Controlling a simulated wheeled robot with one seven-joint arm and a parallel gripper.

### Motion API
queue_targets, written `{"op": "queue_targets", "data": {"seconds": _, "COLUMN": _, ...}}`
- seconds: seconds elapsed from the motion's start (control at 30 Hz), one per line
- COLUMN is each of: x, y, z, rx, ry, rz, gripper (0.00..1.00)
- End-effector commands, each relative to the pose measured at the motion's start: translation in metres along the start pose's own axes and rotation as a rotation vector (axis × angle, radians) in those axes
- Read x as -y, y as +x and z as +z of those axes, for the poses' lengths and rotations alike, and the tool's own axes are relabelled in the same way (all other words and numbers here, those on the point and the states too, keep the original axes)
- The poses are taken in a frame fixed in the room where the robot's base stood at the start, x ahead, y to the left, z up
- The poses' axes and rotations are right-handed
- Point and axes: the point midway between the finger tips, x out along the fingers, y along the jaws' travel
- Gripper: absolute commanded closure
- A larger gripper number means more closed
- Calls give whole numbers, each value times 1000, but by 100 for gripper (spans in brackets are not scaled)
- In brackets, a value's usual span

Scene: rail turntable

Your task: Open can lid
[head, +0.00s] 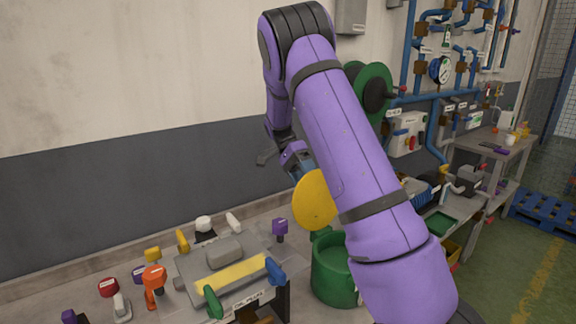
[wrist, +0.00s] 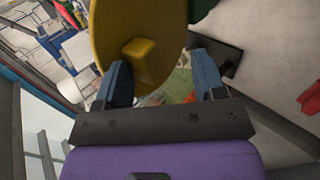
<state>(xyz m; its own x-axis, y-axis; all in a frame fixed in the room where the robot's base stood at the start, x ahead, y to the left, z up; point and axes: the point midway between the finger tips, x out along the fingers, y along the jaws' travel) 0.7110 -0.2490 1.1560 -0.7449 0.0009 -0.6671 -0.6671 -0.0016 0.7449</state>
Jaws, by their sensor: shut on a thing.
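The yellow lid (head: 315,203) is a round disc, tilted nearly upright, above the back of the green can (head: 333,276). The can's opening shows below it, partly hidden by my arm. I cannot tell whether the lid's lower edge touches the can. In the wrist view the lid (wrist: 130,22) fills the top middle, with its yellow knob (wrist: 140,60) between the blue fingers. My gripper (head: 305,168) is shut on the knob; it also shows in the wrist view (wrist: 160,75).
Left of the can is a grey box (head: 222,255) with a yellow strip and blue and green handles. Several small coloured knobs and handles stand on the bench at the left. A green reel (head: 374,88) and blue pipes are on the wall behind.

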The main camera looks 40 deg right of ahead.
Motion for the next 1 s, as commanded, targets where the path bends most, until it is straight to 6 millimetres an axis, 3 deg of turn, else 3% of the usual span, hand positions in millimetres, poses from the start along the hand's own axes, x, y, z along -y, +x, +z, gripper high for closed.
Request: {"op": "queue_targets", "data": {"seconds": 1.0, "x": 36, "y": -49, "z": -1, "rx": 0, "ry": 0, "rz": 0, "gripper": 47}}
